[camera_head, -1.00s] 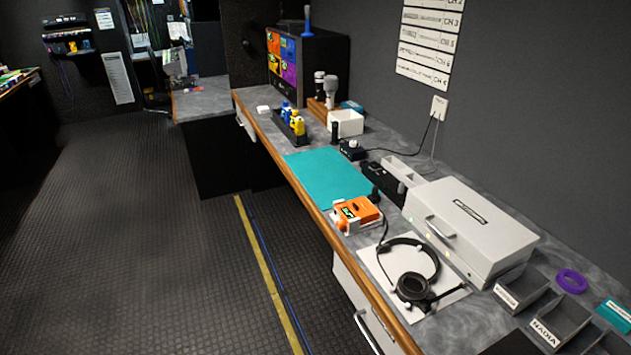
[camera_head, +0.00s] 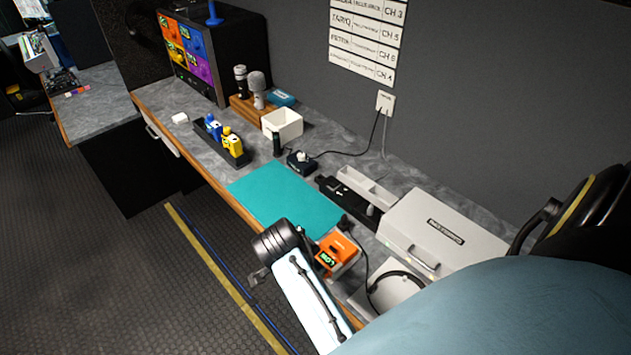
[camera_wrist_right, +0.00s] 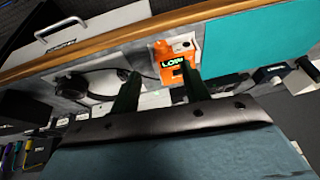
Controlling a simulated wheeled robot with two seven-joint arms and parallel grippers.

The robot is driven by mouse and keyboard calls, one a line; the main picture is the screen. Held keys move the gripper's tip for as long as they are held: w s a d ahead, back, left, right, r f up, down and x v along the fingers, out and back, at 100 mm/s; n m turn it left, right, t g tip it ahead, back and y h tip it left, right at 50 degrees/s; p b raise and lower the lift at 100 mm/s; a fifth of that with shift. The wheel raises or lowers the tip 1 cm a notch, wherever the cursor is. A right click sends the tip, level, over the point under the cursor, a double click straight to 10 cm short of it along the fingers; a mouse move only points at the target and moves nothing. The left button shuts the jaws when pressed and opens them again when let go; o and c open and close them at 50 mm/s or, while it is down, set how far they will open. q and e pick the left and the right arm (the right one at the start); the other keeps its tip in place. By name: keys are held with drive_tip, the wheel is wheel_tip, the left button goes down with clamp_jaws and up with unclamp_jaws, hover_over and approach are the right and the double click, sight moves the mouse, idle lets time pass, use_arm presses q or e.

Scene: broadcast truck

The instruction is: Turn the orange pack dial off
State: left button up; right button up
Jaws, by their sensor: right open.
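The orange pack (camera_head: 338,250) sits in a white holder on the desk, between the teal mat and the headset. Its lit display reads "LOW" in green. In the right wrist view the orange pack (camera_wrist_right: 178,72) shows between and beyond the fingers, with a rounded orange part at its left end; I cannot tell the dial's setting. My right gripper (camera_wrist_right: 159,74) is open and empty, its two dark fingers apart. In the head view my arm's white link and dark joint stand in front of the desk edge and hide part of the pack's surroundings. My left gripper is not in view.
The teal mat (camera_head: 285,199) is clear. A headset (camera_wrist_right: 100,80) lies on a white sheet beside the pack. A grey case (camera_head: 445,228) and a tray (camera_head: 366,188) stand toward the wall. A cable runs near the pack.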

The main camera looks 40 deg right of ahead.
drive_tip(key=x, duration=1.1)
drive_tip(key=shift+w, duration=0.1)
drive_tip(key=shift+r, duration=0.1)
drive_tip(key=c, duration=1)
drive_tip(key=shift+w, duration=0.1)
